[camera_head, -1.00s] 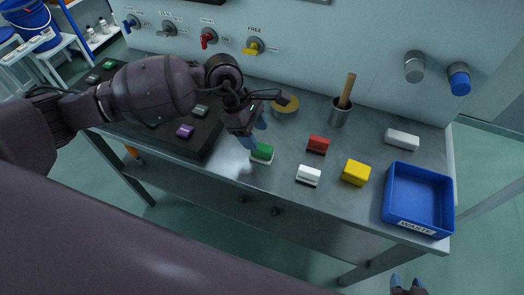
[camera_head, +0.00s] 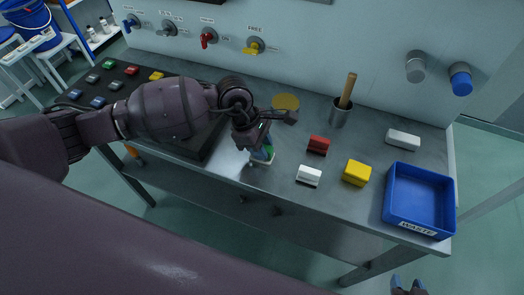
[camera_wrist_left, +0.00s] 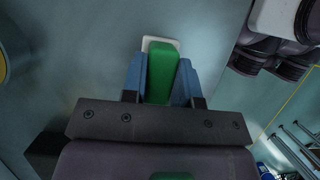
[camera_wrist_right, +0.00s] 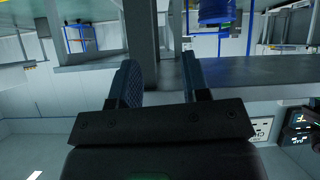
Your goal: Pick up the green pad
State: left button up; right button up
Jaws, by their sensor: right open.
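The green pad (camera_wrist_left: 161,75) is a green block on a white base, and it sits at the front middle of the grey bench. My left gripper (camera_head: 265,153) points down over it from the left. In the left wrist view my left gripper's blue fingers (camera_wrist_left: 162,85) lie against both sides of the green block, with the white base showing past the far end. In the head view the fingers hide most of the pad, and its pale base (camera_head: 262,163) appears at bench level. My right gripper (camera_wrist_right: 160,80) is open and empty, low at the right beyond the bench's front edge.
On the bench to the right are a red block (camera_head: 318,144), a white block (camera_head: 308,176), a yellow block (camera_head: 357,172), another white block (camera_head: 403,139) and a blue waste tray (camera_head: 420,231). A metal cup (camera_head: 339,117) stands behind. A dark board (camera_head: 185,148) with coloured blocks lies left.

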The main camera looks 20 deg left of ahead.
pick_arm(q)
jog(key=shift+c, duration=0.6)
jog(key=shift+r, duration=0.1)
notch_tip(320, 180, up, 20)
jog(key=shift+f+p, duration=0.1)
jog(key=shift+p, duration=0.75)
